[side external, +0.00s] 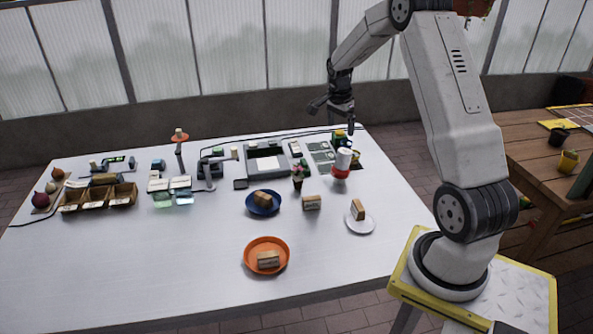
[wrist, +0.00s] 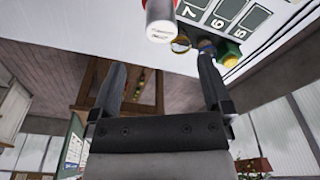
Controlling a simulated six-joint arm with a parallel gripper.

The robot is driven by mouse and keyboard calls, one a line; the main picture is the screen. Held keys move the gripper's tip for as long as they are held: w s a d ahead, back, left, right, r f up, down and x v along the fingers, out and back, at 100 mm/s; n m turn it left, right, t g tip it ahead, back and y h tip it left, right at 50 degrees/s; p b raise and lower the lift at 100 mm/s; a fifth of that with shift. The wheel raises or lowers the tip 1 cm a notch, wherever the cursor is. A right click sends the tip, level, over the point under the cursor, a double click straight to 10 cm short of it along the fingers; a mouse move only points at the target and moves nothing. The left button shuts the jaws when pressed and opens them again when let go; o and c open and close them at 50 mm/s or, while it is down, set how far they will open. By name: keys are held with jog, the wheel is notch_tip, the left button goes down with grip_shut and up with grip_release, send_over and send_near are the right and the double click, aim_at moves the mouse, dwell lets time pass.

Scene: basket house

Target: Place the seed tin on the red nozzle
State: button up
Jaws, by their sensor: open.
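My gripper (side external: 333,106) is open and empty, raised above the back right of the white table. Its two fingers (wrist: 163,75) are spread with nothing between them in the wrist view. A white cylinder with a red lower part (side external: 341,164) stands upright at the table's right; it also shows at the top of the wrist view (wrist: 160,20). I cannot tell for sure whether this is the red nozzle. I cannot tell which thing is the seed tin.
A small potted plant (side external: 298,175) stands left of the cylinder. A divided wooden box (side external: 98,197) is at the left. The table's front left is clear.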

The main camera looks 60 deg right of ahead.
jog(key=a+r+n+t, duration=0.2)
jog(key=a+n, duration=0.9)
jog(key=a, duration=1)
jog(key=s+a+f+n+t+y, duration=0.1)
jog(key=s+a+n, duration=0.8)
jog(key=a, duration=0.5)
jog(key=shift+s+a+f+n, duration=0.15)
jog(key=shift+s+n, duration=0.05)
jog(key=shift+n, duration=0.6)
jog(key=shift+w, duration=0.15)
